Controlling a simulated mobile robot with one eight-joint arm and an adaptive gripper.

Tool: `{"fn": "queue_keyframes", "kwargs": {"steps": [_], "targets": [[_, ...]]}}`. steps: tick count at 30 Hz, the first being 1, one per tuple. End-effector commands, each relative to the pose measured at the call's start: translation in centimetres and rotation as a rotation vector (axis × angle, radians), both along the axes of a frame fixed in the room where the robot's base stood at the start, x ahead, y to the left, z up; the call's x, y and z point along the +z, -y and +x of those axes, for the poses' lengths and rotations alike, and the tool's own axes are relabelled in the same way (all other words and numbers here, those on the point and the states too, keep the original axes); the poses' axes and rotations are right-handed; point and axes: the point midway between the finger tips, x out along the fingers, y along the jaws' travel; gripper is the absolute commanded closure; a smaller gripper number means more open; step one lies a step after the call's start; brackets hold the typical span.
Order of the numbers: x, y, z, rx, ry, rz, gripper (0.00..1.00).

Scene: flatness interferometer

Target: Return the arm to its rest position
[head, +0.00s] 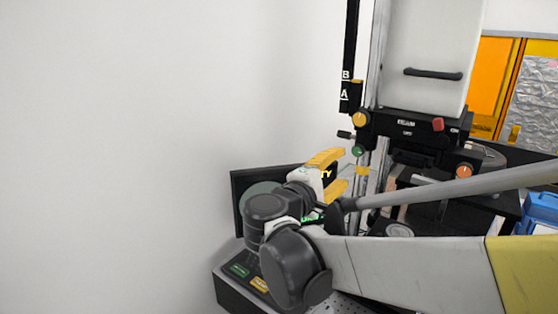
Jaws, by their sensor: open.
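My gripper (340,172) shows in the head view near the middle, with yellow fingers spread apart and nothing visible between them. It points to the right, toward the interferometer's column. My arm reaches in from the lower right and bends at dark joints below the gripper. The interferometer (424,50) stands behind and to the right, with a white upper housing, a black handle and coloured knobs. From this one view I cannot tell whether the fingers touch the column.
A black panel (238,188) stands behind my wrist. A control box (228,290) with green and orange labels is below it. Orange panels (493,75) and a blue case (541,208) are at the right. A bare white wall (120,140) fills the left.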

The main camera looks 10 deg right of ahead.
Motion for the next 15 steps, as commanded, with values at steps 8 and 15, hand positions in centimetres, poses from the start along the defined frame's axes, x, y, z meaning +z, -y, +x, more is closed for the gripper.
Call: {"fn": "queue_keyframes", "kwargs": {"steps": [8,15], "targets": [[-15.0,2.4,-6.8,-0.034,-0.040,0.511,0.50],[-30.8,-2.9,-15.7,-0.116,0.020,1.232,0.50]]}}
